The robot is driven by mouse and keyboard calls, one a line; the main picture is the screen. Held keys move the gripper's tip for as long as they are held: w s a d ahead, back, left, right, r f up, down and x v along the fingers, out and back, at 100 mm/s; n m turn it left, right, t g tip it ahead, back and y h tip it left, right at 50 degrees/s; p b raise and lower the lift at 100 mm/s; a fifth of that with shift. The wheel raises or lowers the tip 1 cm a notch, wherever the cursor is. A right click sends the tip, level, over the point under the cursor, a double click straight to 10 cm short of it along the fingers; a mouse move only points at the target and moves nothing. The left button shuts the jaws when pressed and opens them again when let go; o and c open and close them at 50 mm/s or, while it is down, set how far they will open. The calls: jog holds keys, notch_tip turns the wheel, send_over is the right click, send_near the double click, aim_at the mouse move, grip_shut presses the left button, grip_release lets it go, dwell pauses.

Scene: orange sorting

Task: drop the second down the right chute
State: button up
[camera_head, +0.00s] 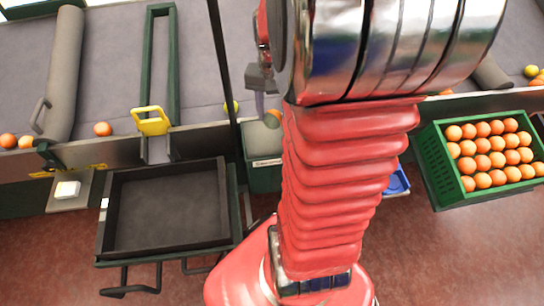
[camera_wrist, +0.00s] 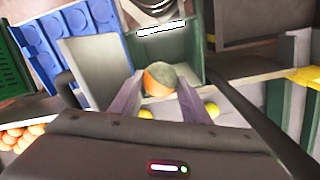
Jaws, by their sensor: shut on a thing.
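An orange with a greenish patch (camera_wrist: 160,78) is held between the two fingertips of my gripper (camera_wrist: 160,98) in the wrist view. In the head view the held orange (camera_head: 272,119) shows just left of my red arm, below my gripper (camera_head: 264,100). It is over the near edge of the belt, above a green bin with a white label (camera_head: 264,172). The label (camera_wrist: 161,28) also shows in the wrist view. A pale grey sloping panel (camera_wrist: 97,68), perhaps a chute, lies left of the orange there. My arm hides much of this area in the head view.
A yellow-handled gate (camera_head: 152,122) stands at the left, with an empty black tray (camera_head: 165,249) in front. A green crate of oranges (camera_head: 447,187) is at the right. A blue crate (camera_wrist: 62,35) and yellowish fruits (camera_wrist: 212,110) show in the wrist view.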

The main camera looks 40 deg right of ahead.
jog(key=shift+f, duration=0.1)
jog(key=o, duration=1.2)
jog(key=shift+c, duration=0.2)
notch_tip(320, 180, up, 14)
jog(key=shift+f, duration=0.1)
dwell(0.7)
